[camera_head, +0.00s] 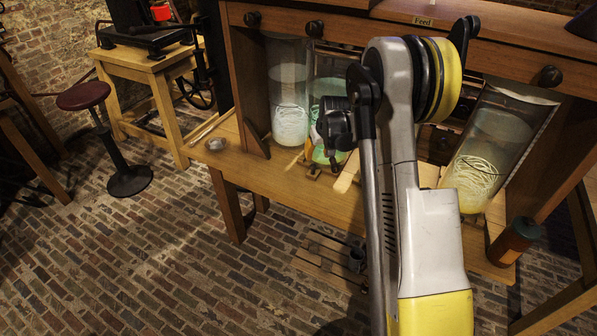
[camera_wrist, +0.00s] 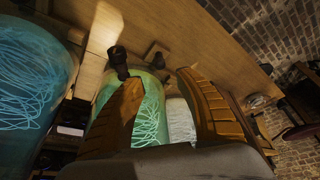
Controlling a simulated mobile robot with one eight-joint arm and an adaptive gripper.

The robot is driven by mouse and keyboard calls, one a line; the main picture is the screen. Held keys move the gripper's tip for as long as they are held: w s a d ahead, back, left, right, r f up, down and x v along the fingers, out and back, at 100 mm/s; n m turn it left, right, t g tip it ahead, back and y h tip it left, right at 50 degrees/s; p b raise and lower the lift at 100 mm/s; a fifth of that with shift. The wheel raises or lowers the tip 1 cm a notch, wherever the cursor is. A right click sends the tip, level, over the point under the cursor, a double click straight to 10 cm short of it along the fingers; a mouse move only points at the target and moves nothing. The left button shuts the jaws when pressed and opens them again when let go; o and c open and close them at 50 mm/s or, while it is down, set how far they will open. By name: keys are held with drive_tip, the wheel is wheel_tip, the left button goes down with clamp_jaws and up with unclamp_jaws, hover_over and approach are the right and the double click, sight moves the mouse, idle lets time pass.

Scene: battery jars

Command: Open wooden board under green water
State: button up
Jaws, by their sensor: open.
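The jar of green water (camera_head: 327,95) stands on the wooden bench behind my arm, with pale coiled strands inside. It also shows in the wrist view (camera_wrist: 148,112), between and behind my fingers. My gripper (camera_wrist: 160,84) is open and empty, its two orange-brown fingers spread in front of the green jar. A dark knob (camera_wrist: 118,57) appears just beyond the left fingertip, apart from the right one. Wood (camera_wrist: 185,42) lies past the jar's base; I cannot tell the board's edges from the bench. In the head view my arm hides most of the gripper and the board.
A clear jar (camera_head: 288,88) stands left of the green one, another jar (camera_head: 487,145) to the right. A dark brown bottle (camera_head: 513,240) stands at the bench's right end. A red stool (camera_head: 84,95) and wooden stand are at left. Brick floor (camera_head: 160,255) in front is open.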

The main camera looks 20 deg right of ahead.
sight(314, 166)
drive_tip(key=b+x, duration=0.4)
drive_tip(key=x, duration=0.7)
drive_tip(key=shift+f, duration=0.3)
clamp_jaws()
